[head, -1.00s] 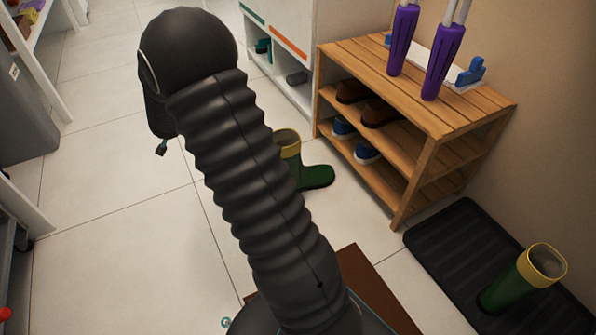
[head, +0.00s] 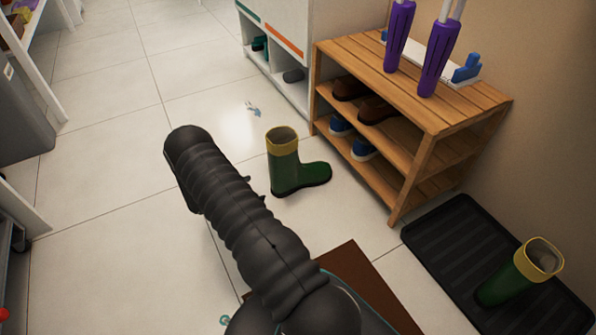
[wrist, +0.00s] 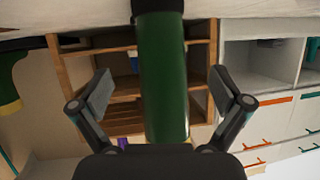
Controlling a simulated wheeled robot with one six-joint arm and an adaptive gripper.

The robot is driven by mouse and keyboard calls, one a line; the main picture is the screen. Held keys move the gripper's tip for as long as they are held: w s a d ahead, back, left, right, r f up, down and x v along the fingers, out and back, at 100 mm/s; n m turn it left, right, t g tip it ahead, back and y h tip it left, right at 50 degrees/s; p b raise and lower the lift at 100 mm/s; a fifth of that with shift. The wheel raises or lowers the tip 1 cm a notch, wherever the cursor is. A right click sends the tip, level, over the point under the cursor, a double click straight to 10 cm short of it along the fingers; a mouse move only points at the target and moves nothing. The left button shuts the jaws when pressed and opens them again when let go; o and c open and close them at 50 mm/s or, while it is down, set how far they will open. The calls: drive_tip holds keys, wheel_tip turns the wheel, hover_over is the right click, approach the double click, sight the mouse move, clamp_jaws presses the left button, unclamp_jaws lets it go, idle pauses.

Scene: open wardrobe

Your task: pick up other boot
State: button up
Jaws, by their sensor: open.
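A green boot with a yellow cuff (head: 284,165) stands upright on the tiled floor in the head view, left of the wooden shoe rack, toe pointing right. In the wrist view, which looks upside down, its green shaft (wrist: 163,75) lies between the two spread fingers of my gripper (wrist: 163,92), with a visible gap on each side. My gripper is open and empty; in the head view it is mostly hidden behind my arm. The other green boot with a yellow cuff (head: 520,272) stands on the black mat (head: 440,235) at the right.
The wooden rack (head: 430,120) holds brown and blue shoes, with purple-handled things on top. A white cabinet (head: 275,40) stands behind it. A brown mat (head: 365,285) lies at the front. A small bluish thing (head: 253,109) shows on the floor.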

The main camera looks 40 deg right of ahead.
sight(272, 184)
drive_tip(key=x, duration=0.7)
drive_tip(key=shift+d+f+b, duration=0.15)
drive_tip(key=shift+d+b, duration=0.2)
drive_tip(key=shift+r+b+x, duration=0.2)
drive_tip(key=shift+x, duration=1.2)
drive_tip(key=shift+r+b+x, duration=0.15)
drive_tip(key=shift+r+x, duration=0.05)
drive_tip(key=shift+x, duration=1.15)
drive_tip(key=shift+s+d, duration=0.1)
drive_tip(key=shift+d, duration=0.05)
drive_tip(key=c, duration=1.6)
